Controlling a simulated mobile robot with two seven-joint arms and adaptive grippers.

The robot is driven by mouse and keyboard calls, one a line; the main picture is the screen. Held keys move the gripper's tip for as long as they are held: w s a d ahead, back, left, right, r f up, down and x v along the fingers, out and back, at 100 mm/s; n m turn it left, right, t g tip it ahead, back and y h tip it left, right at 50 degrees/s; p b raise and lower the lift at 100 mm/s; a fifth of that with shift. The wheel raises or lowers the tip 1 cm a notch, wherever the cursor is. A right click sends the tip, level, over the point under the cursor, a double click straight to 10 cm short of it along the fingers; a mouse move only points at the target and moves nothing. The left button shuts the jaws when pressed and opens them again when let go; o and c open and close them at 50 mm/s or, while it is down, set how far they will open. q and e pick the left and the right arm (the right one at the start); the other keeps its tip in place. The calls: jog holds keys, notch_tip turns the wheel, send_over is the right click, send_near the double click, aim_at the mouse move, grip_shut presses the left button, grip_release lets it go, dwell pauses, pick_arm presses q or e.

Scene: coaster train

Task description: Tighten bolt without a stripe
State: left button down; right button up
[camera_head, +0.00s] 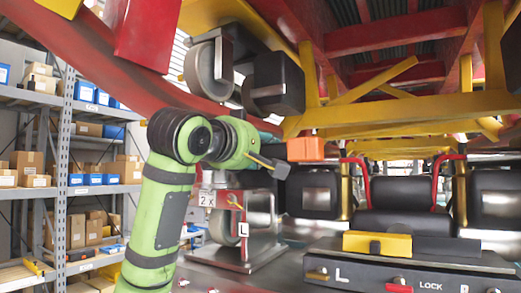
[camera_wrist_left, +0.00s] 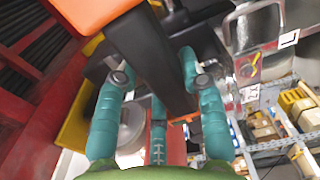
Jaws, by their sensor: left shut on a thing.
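An orange part of the tool is at the upper left of the left wrist view. In the head view my green left arm comes in from the lower left, and the gripper (camera_head: 268,130) is mostly hidden behind the wrist. The tool's orange part (camera_head: 305,149) shows to its right, under the yellow frame. I cannot make out any bolt, with or without a stripe. My right gripper is in neither view.
Coaster wheels (camera_head: 208,67) hang from the red and yellow car frame (camera_head: 390,108) overhead, close to the arm. A grey stand (camera_head: 255,247) is below. A black panel (camera_head: 420,276) marked LOCK is at the lower right. Shelves (camera_head: 100,188) with boxes stand left.

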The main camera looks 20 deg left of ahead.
pick_arm(q)
jog(key=shift+w+r, duration=0.25)
jog(key=shift+w, duration=0.4)
dwell(1.0)
jog(key=shift+d, duration=0.1)
dwell(1.2)
jog(key=shift+s+f+b, duration=0.1)
jog(key=shift+s+b, duration=0.1)
jog(key=shift+b, duration=0.25)
jog(key=shift+s+b, duration=0.55)
jog(key=shift+s, duration=0.55)
jog(key=shift+s+a+b, duration=0.2)
jog(key=shift+s+b, duration=0.25)
jog(key=shift+s, duration=0.4)
jog(key=shift+w, duration=0.1)
